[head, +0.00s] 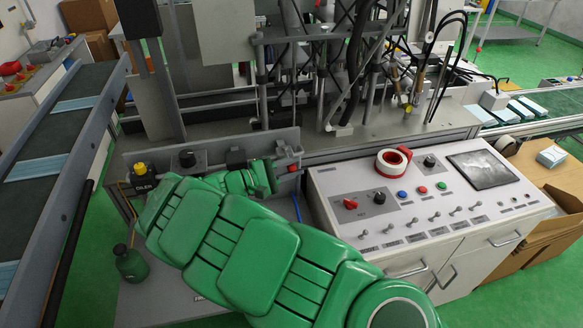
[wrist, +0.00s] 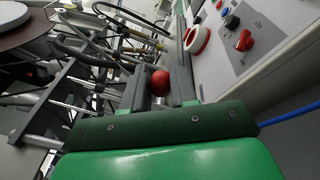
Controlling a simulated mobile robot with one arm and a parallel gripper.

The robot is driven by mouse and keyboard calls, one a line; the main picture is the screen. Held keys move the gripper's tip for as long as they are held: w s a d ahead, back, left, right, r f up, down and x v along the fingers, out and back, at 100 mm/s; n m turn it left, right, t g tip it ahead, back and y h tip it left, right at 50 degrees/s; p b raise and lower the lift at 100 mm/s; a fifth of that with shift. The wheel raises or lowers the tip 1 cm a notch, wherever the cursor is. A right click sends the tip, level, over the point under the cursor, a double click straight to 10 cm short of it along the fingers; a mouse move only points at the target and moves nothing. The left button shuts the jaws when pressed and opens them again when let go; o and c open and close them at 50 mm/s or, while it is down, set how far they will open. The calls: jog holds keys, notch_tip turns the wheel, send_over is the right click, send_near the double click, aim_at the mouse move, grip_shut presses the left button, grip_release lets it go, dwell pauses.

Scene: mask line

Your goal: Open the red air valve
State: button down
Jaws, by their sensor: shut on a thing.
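The red air valve shows as a round red knob (wrist: 159,83) between my two grey fingers in the wrist view. In the head view its small red part (head: 293,169) is at the right end of the grey bracket, left of the control console. My gripper (wrist: 161,78) is shut on the knob, with one finger on each side. In the head view my gripper (head: 289,163) reaches the bracket from the left, and my green arm hides much of the area below. The valve's body and handle angle are mostly hidden.
Machine tubing fills the back. A conveyor (head: 58,125) runs far left.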

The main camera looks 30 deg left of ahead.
jog(key=shift+w+d+f, duration=0.1)
jog(key=shift+d, duration=0.1)
jog(key=shift+w+d+n+t+y, duration=0.3)
jog(key=shift+n+t+y, duration=0.2)
jog(key=shift+n+y, duration=0.3)
jog(key=w+n+g+y, duration=0.5)
jog(key=w+n+y, duration=0.6)
jog(key=n+y, duration=0.5)
jog(key=shift+w+a+f+g+y, duration=0.15)
jog(key=shift+a+g+y, duration=0.2)
jog(key=shift+y, duration=3.15)
jog(key=shift+a+n+g, duration=0.1)
jog(key=shift+n+g, duration=0.2)
jog(key=shift+g, duration=0.05)
